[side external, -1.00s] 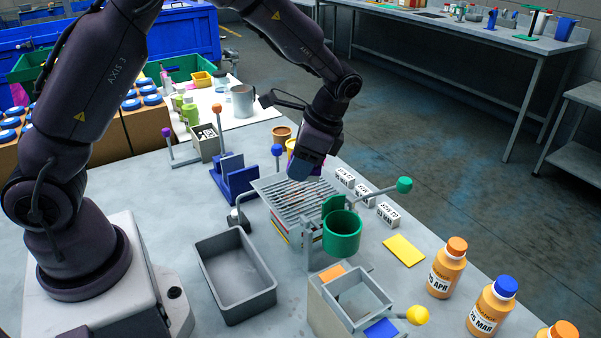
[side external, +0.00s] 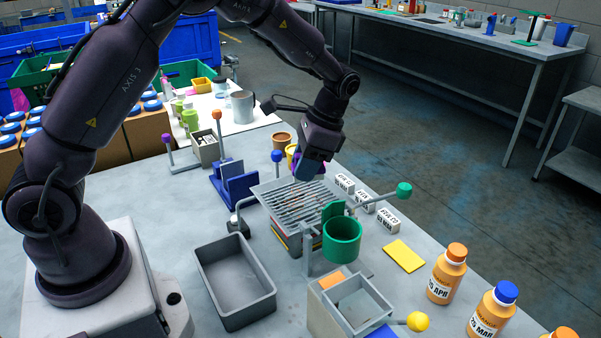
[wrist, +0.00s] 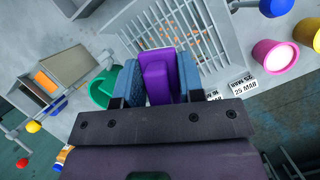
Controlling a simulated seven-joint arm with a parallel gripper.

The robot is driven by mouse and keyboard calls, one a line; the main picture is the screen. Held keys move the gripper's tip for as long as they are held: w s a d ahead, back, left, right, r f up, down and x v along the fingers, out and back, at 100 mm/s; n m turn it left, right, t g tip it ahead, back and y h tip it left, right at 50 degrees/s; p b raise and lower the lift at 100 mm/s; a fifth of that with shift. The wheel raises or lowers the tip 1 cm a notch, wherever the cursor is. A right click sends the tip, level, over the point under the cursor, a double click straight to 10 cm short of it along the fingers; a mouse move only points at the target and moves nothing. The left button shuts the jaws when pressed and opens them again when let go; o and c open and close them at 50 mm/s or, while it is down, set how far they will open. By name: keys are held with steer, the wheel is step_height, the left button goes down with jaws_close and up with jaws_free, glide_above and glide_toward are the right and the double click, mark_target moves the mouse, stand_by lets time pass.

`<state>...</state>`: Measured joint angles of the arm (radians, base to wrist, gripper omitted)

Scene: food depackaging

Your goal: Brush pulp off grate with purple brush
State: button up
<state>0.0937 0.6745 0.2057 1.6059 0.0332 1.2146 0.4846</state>
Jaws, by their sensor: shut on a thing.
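The slatted metal grate (side external: 298,203) stands on a stack on the grey table. It also shows at the top of the wrist view (wrist: 232,55). Small orange-red pulp bits (wrist: 178,40) lie on and between the slats in the wrist view. My gripper (side external: 306,172) is low over the grate's far part in the side view. In the wrist view its blue fingers are shut on the purple brush (wrist: 157,80), which extends over the grate.
A green cup (side external: 342,240) on a stand is close in front of the grate. An empty grey tray (side external: 222,262) stands left of it, and a blue holder (side external: 240,187) behind left. White date blocks (side external: 387,220) and a yellow pad (side external: 404,256) lie to the right.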

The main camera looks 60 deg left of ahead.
mark_target(295, 216)
steer(key=n, duration=0.1)
steer(key=w+d+n+h, duration=0.1)
steer(key=n, duration=0.1)
steer(key=w+n+h, duration=0.1)
steer(key=n, duration=0.1)
steer(key=shift+w+d+r, duration=0.25)
steer(key=shift+r, duration=0.15)
steer(key=shift+d+n, duration=0.2)
steer(key=shift+n, duration=0.5)
steer(key=shift+f, duration=3.2)
steer(key=shift+a+f, duration=0.4)
steer(key=shift+f, duration=0.3)
steer(key=shift+c, duration=0.3)
steer(key=shift+s+a, duration=0.15)
steer(key=shift+a, duration=3.15)
steer(key=shift+s+d, duration=0.15)
steer(key=shift+s, duration=0.6)
steer(key=shift+d, duration=3.5)
steer(key=shift+s+d, duration=0.1)
steer(key=shift+s, duration=0.5)
steer(key=shift+s+a, duration=0.15)
steer(key=shift+a, duration=0.15)
steer(key=shift+a+f, duration=0.1)
steer(key=shift+a, duration=3.35)
steer(key=shift+s, duration=0.75)
steer(key=shift+d, duration=3.75)
steer(key=shift+r, duration=4.15)
